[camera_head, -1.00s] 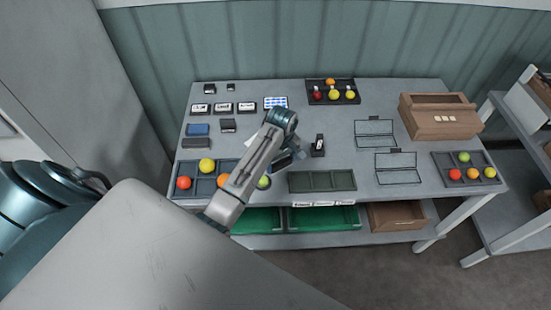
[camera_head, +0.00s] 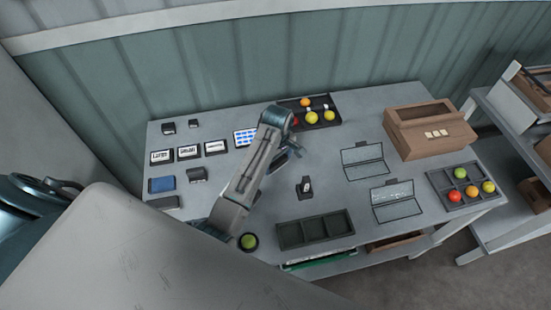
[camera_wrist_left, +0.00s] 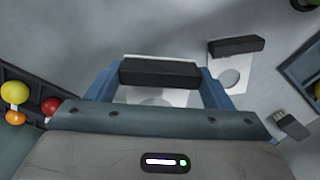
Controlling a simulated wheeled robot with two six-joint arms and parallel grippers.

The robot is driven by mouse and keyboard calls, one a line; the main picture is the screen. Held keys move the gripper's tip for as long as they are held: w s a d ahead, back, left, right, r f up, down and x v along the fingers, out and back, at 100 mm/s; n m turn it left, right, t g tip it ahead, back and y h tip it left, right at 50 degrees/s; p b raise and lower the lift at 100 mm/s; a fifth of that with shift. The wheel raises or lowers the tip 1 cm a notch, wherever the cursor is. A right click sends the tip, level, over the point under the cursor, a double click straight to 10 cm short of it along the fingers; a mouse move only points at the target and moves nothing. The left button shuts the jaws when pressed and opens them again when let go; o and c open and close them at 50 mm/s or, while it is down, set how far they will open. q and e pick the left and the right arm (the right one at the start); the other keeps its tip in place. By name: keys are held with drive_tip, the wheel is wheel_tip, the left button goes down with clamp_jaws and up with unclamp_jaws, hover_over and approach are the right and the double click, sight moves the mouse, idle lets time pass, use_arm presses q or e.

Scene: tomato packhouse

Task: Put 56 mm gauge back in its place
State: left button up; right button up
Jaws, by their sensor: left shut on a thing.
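My left gripper (camera_head: 290,150) hangs above the middle of the table, below the back tray in the head view. In the left wrist view its blue fingers (camera_wrist_left: 158,90) are shut on a gauge, which shows as a black bar handle (camera_wrist_left: 160,73) with a pale plate. The fingers and wrist partly hide the plate. No size marking on it can be read. A second gauge (camera_wrist_left: 235,46), with a black handle and a round hole in its pale plate, lies on the table at the upper right of the wrist view. My right gripper is not in view.
A small black stand (camera_head: 305,188) and an empty divided tray (camera_head: 316,230) are nearer the front. Label blocks (camera_head: 188,153) line the left. Wire frames (camera_head: 363,160), a wooden box (camera_head: 430,128) and a tomato tray (camera_head: 438,180) are right.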

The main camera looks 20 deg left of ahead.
sight(277, 180)
use_arm(q)
drive_tip(key=shift+f+b, duration=0.55)
drive_tip(key=shift+f, duration=3.4)
drive_tip(key=shift+f, duration=0.4)
drive_tip(key=o, duration=1.1)
drive_tip(key=shift+c, duration=0.2)
drive_tip(key=c, duration=0.3)
drive_tip(key=shift+r, duration=0.1)
drive_tip(key=shift+r+p, duration=0.7)
drive_tip(key=shift+r, duration=2.75)
drive_tip(key=shift+s, duration=0.1)
